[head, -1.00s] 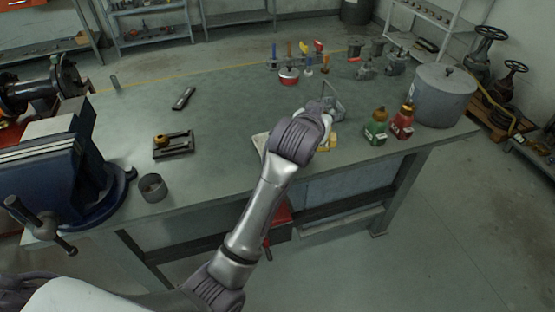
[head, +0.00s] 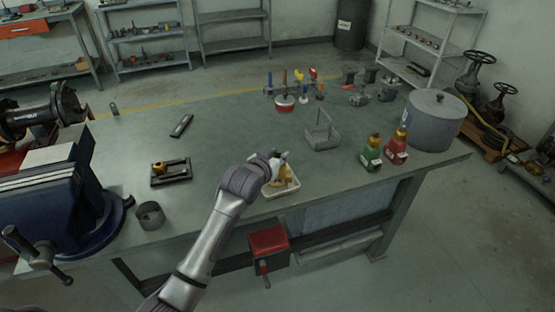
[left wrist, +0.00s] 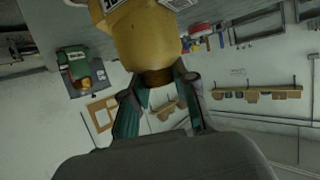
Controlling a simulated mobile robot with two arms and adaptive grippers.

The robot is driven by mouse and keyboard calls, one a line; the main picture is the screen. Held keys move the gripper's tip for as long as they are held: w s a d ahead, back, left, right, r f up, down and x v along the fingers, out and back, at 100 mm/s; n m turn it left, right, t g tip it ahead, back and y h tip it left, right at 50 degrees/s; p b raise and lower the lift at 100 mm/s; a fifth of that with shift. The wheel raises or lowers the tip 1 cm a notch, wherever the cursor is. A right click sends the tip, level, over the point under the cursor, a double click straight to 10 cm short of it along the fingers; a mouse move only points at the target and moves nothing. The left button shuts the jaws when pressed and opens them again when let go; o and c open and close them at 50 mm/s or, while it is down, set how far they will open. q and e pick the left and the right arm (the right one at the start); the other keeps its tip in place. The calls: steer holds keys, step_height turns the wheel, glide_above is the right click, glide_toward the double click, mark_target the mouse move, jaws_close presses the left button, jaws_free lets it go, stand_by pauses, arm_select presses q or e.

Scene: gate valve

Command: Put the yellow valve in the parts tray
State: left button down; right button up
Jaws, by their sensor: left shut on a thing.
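The yellow valve (left wrist: 147,42) fills the top middle of the left wrist view, with a brass-coloured neck toward my fingers. My left gripper (left wrist: 160,88) is shut on that neck. In the head view my left gripper (head: 277,166) is over the parts tray (head: 287,192), a small cream tray near the table's front edge. I cannot tell whether the valve touches the tray. My right gripper is not in view.
A blue vise (head: 60,205) and a grey ring (head: 150,215) are at the left.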

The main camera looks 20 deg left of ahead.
arm_select(q)
steer(key=shift+s+f, duration=0.25)
steer(key=shift+f, duration=0.7)
steer(key=c, duration=0.9)
jaws_free()
steer(key=shift+d+f, duration=0.1)
steer(key=shift+w, duration=0.25)
steer(key=shift+s+r, duration=0.1)
steer(key=shift+r, duration=0.15)
steer(key=v, duration=1.2)
